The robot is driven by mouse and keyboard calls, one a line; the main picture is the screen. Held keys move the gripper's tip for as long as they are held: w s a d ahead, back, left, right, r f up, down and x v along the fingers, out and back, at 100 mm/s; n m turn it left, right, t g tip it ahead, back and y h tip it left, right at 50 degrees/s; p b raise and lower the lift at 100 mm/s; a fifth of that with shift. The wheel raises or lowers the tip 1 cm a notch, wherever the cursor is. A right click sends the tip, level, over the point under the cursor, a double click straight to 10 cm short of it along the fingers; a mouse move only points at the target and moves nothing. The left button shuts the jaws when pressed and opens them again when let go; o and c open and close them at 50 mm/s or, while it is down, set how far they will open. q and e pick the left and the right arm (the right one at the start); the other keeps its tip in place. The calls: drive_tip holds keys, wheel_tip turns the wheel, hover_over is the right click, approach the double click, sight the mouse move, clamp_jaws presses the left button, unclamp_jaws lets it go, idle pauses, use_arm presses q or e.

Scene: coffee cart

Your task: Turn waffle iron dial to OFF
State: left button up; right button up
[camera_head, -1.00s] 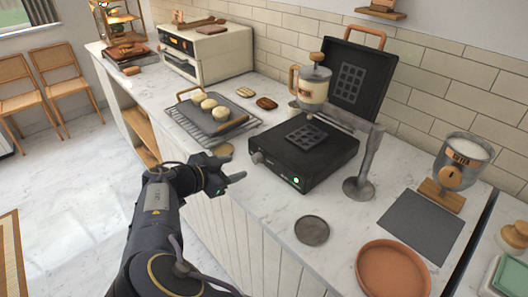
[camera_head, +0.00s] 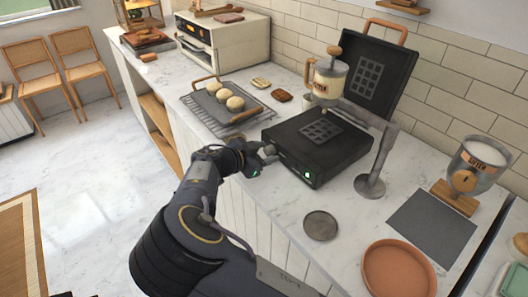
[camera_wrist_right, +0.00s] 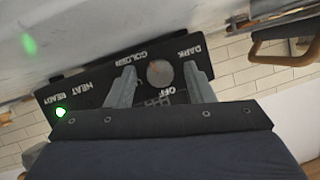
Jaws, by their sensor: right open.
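The black waffle iron (camera_head: 320,140) stands open on the counter, its lid (camera_head: 366,66) tilted up at the back. My right gripper (camera_head: 267,154) is open at the iron's left front corner. Its two fingers stand on either side of the dial, with visible gaps. A green light (camera_wrist_right: 60,112) glows on the panel. My left gripper is not in view.
A grey stand (camera_head: 371,183) holding a batter dispenser (camera_head: 329,80) rises right of the iron. A round grey coaster (camera_head: 320,226) and terracotta plate (camera_head: 398,270) lie in front. A rack (camera_head: 208,124) with dough balls sits left. Bare counter surrounds the coaster.

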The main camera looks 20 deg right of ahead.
drive_tip(key=c, duration=1)
drive_tip(key=shift+w+a+n+g+b, duration=0.1)
drive_tip(key=shift+n+g+b, duration=0.35)
drive_tip(key=shift+n+g, duration=0.4)
drive_tip(key=shift+w+n+g+h, duration=0.1)
drive_tip(key=shift+n+g+h, duration=0.55)
drive_tip(key=shift+n, duration=0.8)
drive_tip(key=o, duration=1)
drive_tip(key=shift+a, duration=0.1)
